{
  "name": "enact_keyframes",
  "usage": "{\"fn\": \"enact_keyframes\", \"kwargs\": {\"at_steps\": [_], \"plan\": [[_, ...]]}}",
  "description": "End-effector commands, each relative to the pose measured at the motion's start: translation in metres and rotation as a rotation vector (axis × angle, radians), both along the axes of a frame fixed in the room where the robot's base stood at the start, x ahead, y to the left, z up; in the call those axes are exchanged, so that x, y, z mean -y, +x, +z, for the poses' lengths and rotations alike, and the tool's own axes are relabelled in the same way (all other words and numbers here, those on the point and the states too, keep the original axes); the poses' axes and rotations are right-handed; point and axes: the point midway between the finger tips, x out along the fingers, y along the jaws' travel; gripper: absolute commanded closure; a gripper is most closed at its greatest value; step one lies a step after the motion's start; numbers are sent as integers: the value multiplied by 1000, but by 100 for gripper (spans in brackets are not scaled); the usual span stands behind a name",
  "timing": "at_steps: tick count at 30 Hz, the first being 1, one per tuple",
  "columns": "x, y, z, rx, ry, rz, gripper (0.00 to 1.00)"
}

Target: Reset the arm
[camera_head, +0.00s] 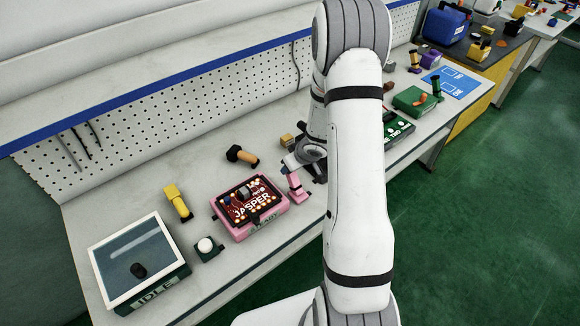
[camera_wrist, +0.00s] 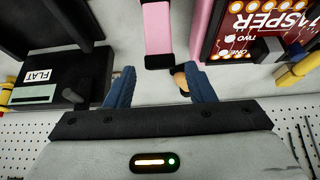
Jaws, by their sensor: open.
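My arm (camera_head: 358,180) rises through the middle of the head view and hides part of the bench behind it. My gripper (camera_head: 292,165) is low over the bench, just right of the pink fixture (camera_head: 270,222) that holds the red JASPER board (camera_head: 248,202). In the wrist view my gripper (camera_wrist: 162,84) shows two blue fingers spread apart with nothing held between them. A pink block with black ends (camera_wrist: 158,28) lies ahead of the fingers. The red board also shows in the wrist view (camera_wrist: 250,48), at the upper right.
A black box labelled FLAT (camera_wrist: 48,95) is left of the fingers. The IDLE tray (camera_head: 182,272), a white-button box (camera_head: 206,246), a yellow-handled tool (camera_head: 177,200) and a black-and-tan tool (camera_head: 243,156) stand on the bench (camera_head: 130,195). A pegboard (camera_head: 120,135) backs it.

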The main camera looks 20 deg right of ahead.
Motion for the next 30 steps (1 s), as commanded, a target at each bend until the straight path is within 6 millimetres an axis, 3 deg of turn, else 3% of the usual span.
{"fn": "enact_keyframes", "kwargs": {"at_steps": [17,20,23,26,30], "plan": [[1,-2,4,1,-2,-1,51],[2,0,12,10,-21,-12,51],[7,1,32,28,-70,-42,51],[13,-1,64,49,-140,-97,51],[17,-20,114,60,-227,-188,51]]}}
